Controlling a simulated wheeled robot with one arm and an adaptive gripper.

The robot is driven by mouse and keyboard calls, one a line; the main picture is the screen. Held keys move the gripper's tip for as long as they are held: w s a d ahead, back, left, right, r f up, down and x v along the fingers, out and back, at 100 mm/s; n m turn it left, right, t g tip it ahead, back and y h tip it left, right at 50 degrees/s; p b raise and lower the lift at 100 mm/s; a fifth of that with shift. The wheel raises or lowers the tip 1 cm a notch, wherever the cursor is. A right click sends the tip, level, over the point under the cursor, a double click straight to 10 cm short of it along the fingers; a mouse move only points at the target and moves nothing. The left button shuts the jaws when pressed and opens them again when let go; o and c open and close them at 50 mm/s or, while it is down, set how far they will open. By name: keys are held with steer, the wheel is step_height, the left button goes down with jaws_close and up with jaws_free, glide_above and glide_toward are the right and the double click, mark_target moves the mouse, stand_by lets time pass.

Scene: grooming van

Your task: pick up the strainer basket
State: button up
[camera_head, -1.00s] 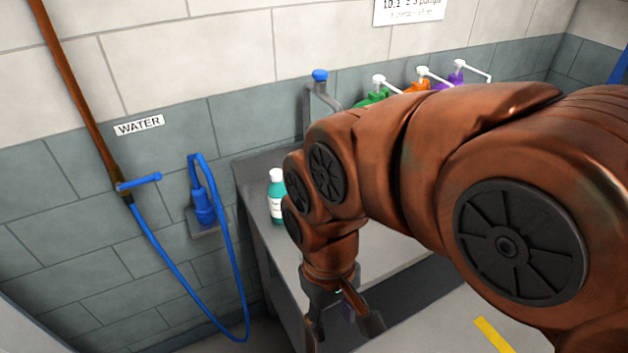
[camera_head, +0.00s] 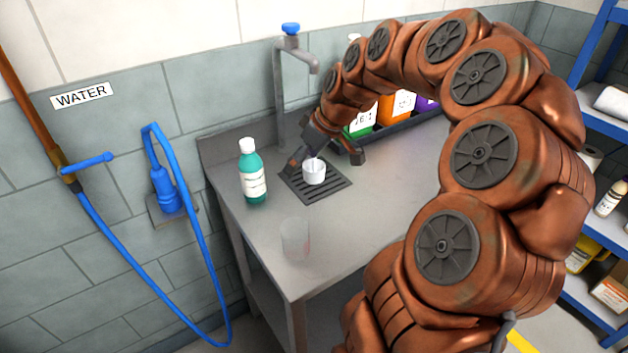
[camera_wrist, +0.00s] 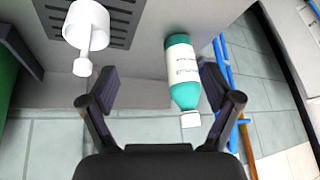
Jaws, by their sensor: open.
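The strainer basket (camera_head: 314,174) is a small white cup with a thin post rising from it. It stands on the dark slotted drain grate (camera_head: 332,192) in the grey counter. It also shows at the upper left of the wrist view (camera_wrist: 87,18). My gripper (camera_head: 324,160) is open and empty, close to the basket. In the head view its fingers appear on either side of the basket. In the wrist view the basket lies beyond and left of the space between the fingers (camera_wrist: 158,88), with no visible contact.
A teal bottle with a white cap (camera_head: 253,175) stands left of the grate. A clear cup (camera_head: 295,238) stands near the counter's front edge. A tap (camera_head: 290,75) rises behind the grate. Coloured pump bottles (camera_head: 397,104) sit in a dark tray at the back. The counter's right-middle is clear.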

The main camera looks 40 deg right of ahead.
steer(key=t+b, duration=0.1)
glide_toward(314, 166)
steer(key=f, duration=0.3)
steer(key=shift+w+a+h, duration=0.3)
steer(key=shift+a, duration=0.1)
steer(key=shift+w+d+f, duration=0.1)
steer(key=shift+w+f, duration=0.05)
steer(key=shift+f, duration=0.05)
steer(key=shift+x, duration=1)
steer(key=shift+w+a+f+p, duration=0.25)
steer(key=shift+w+f+p, duration=0.25)
steer(key=shift+w+f, duration=0.2)
steer(key=shift+w+a+f+p, duration=0.25)
steer(key=shift+w+f+p, duration=0.2)
steer(key=shift+w+f, duration=0.5)
steer(key=shift+f, duration=0.25)
steer(key=c, duration=1.2)
steer(key=shift+c, duration=0.3)
steer(key=shift+r, duration=0.1)
